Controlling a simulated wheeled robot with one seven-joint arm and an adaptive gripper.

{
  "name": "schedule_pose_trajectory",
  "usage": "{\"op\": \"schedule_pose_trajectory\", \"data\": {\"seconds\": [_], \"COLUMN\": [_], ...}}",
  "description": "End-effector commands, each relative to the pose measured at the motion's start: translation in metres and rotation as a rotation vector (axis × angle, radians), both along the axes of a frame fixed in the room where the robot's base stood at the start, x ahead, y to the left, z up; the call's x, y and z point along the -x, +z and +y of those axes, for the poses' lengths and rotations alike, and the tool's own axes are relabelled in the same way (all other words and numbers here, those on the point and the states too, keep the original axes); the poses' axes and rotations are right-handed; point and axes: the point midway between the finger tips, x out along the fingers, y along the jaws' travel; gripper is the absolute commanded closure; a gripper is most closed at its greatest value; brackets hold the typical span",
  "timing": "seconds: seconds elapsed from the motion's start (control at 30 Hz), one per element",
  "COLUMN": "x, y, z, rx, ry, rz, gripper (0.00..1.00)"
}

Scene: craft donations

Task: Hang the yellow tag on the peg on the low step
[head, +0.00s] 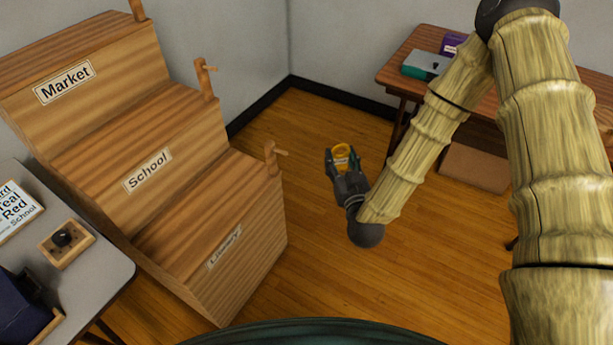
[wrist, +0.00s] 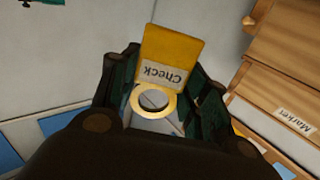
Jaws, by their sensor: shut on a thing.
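The yellow tag (head: 341,151) is in my gripper (head: 345,162), held in the air over the floor, right of the stepped wooden stand. In the wrist view the tag (wrist: 172,50) reads "Check" upside down, and its pale ring (wrist: 152,113) lies between the fingers of my gripper (wrist: 160,100). The gripper is shut on the tag. The low step (head: 215,225) is labelled "Library". The peg is left of my gripper in the head view, apart from the tag, and looks empty.
The School step (head: 135,130) and Market step (head: 75,50) rise behind, each with a peg; the School peg (head: 205,78) is the middle one. A grey table (head: 100,262) holds a sign and a small wooden box. A brown table (head: 400,72) stands at back right. Open floor surrounds my gripper.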

Motion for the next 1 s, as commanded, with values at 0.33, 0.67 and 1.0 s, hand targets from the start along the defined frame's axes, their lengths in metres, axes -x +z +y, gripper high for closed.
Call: {"op": "schedule_pose_trajectory", "data": {"seconds": [0.33,0.67,1.0], "x": [-0.030,-0.054,-0.071], "y": [-0.048,-0.082,-0.107], "z": [0.029,0.054,0.074], "rx": [-0.009,0.000,0.020], "ry": [0.112,0.211,0.291], "rz": [-0.007,-0.006,0.001], "gripper": [0.67,0.67,0.67]}}
